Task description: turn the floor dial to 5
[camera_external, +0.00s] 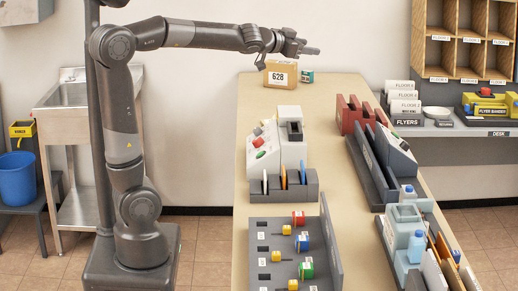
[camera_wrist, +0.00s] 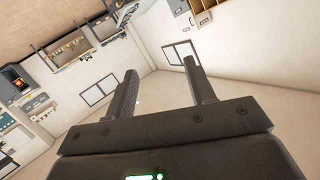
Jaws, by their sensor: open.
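I cannot pick out the floor dial for sure in either view, and no number 5 setting is readable. A white machine (camera_external: 262,159) with red and green parts stands on the long table (camera_external: 218,81) in the external view; whether it bears the dial is too small to tell. My gripper (camera_external: 314,50) is raised above the table's far end, pointing right, apart from everything. In the wrist view my gripper (camera_wrist: 163,66) has its two fingers spread, with nothing between them.
A grey panel with colored pieces (camera_external: 262,236) lies on the near table. Grey racks (camera_external: 372,170) line the right edge. A sink (camera_external: 72,88) and blue bucket (camera_external: 17,178) are at left.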

